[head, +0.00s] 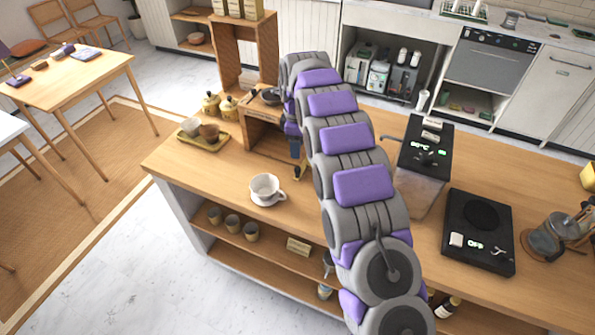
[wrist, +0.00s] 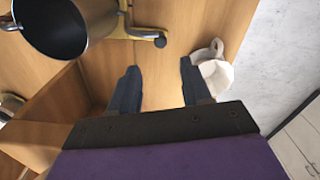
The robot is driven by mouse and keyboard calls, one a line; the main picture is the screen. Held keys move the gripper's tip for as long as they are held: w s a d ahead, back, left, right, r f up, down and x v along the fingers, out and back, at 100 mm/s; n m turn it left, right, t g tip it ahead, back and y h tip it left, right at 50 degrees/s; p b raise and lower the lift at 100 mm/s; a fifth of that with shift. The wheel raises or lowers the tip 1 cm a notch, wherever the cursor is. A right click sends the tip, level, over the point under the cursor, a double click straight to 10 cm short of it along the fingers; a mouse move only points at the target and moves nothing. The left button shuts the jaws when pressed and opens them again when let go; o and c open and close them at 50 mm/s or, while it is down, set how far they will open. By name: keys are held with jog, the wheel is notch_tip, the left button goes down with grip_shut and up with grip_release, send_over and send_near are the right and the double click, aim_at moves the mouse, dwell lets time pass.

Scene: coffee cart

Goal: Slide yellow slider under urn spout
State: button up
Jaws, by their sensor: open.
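The yellow slider (wrist: 131,22) shows in part at the top of the wrist view, with a dark rod and round knob (wrist: 160,42) at its end. A dark, open metal vessel (wrist: 62,28) stands beside it. My gripper (wrist: 158,78) is open and empty, its fingers apart. The knob lies just beyond the fingertips, roughly between them, not gripped. In the head view my gripper (head: 296,152) is low over the counter, and a small yellow-and-dark piece (head: 298,173), likely the slider's end, shows by it. My arm hides much of this area. I cannot make out the urn spout.
A white cup (head: 265,186) on a saucer stands left of my gripper in the head view; it shows right of the fingers in the wrist view (wrist: 214,70). A black scale (head: 479,238) is right.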

aim_at(297, 168)
jog(key=f, duration=0.3)
jog(key=f+b, duration=0.1)
jog(key=f, duration=0.3)
jog(key=f+b, duration=0.1)
jog(key=f, duration=0.2)
jog(key=shift+d+f, duration=0.15)
jog(key=shift+d, duration=0.2)
jog(key=shift+a+f, duration=0.2)
jog(key=shift+f, duration=0.2)
jog(key=shift+a, duration=0.25)
jog(key=shift+d, duration=0.3)
jog(key=c, duration=0.4)
jog(key=shift+a, duration=0.15)
grip_shut()
